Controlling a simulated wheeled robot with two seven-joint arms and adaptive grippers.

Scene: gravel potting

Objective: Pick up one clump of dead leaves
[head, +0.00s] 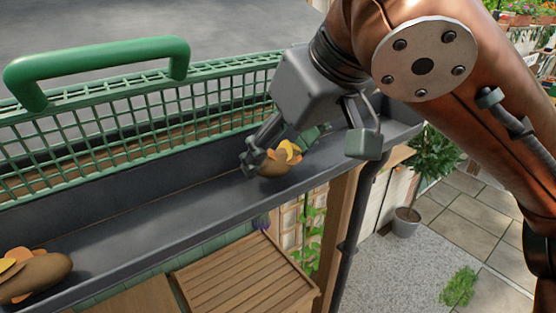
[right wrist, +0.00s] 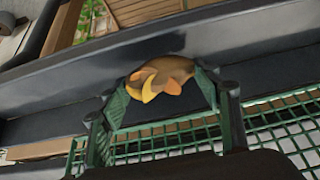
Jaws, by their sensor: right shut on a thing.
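A clump of dead leaves (head: 280,158), brown with yellow-orange leaves, is in the dark grey gutter (head: 150,215) at the middle of the head view. My right gripper (head: 268,157) reaches down into the gutter and is shut on this clump. The same clump (right wrist: 160,74) shows between the green-padded fingertips in the right wrist view; its far side is hidden. A second clump (head: 35,275) lies in the gutter at the lower left, partly cut off by the picture edge. My left gripper is not in view.
A green mesh guard (head: 140,125) with a raised green handle (head: 100,55) stands along the gutter's far side. Below the gutter are a slatted wooden surface (head: 245,280), a dark downpipe (head: 350,230) and a potted plant (head: 405,220). The gutter between the two clumps is clear.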

